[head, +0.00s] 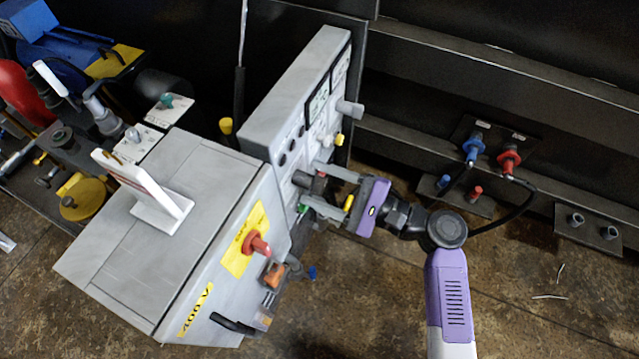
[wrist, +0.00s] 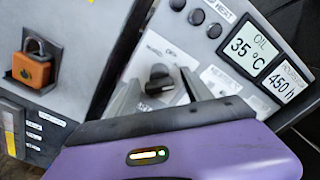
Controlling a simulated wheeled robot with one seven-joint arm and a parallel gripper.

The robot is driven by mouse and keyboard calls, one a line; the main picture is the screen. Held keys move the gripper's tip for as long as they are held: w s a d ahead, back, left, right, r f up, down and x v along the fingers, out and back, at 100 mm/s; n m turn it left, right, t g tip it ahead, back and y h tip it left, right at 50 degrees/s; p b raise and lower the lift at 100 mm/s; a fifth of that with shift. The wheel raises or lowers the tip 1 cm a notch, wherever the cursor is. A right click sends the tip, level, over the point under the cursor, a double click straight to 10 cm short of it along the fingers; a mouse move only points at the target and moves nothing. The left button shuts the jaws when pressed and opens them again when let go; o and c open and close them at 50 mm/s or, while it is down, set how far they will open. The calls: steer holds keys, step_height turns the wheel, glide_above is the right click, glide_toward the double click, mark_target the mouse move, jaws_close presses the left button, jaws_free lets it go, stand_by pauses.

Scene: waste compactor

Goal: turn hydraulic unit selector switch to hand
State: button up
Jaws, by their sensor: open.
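A black selector knob (wrist: 159,78) sits on the light grey panel (wrist: 140,50) in the wrist view, with small labels around it that I cannot read clearly. I cannot confirm from its label that it is the hydraulic unit selector switch. My gripper (head: 311,184) is open at the panel face in the head view. In the wrist view its two fingers lie either side of the knob. Whether they touch it, I cannot tell. In the head view the fingers partly hide the knob area. The knob's pointer direction is unclear.
Displays (wrist: 253,50) sit right of the knob. Blue (head: 473,148) and red (head: 509,158) couplings with hoses are behind my arm.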

jaws_close()
steer(key=shift+f+n, duration=0.1)
steer(key=shift+n, duration=0.3)
steer(key=n+b, duration=0.2)
steer(key=n, duration=0.1)
steer(key=shift+f, duration=0.1)
steer(key=n+b, duration=0.3)
steer(key=n, duration=0.2)
steer(key=shift+b, duration=0.4)
steer(key=n+b, duration=0.3)
steer(key=n, duration=0.1)
steer(key=shift+f+n+b, duration=0.1)
steer(key=shift+n+b, duration=0.3)
steer(key=n+b, duration=0.3)
steer(key=n, duration=0.1)
steer(key=shift+b, duration=0.3)
steer(key=shift+r+n, duration=0.2)
steer(key=shift+n, duration=0.1)
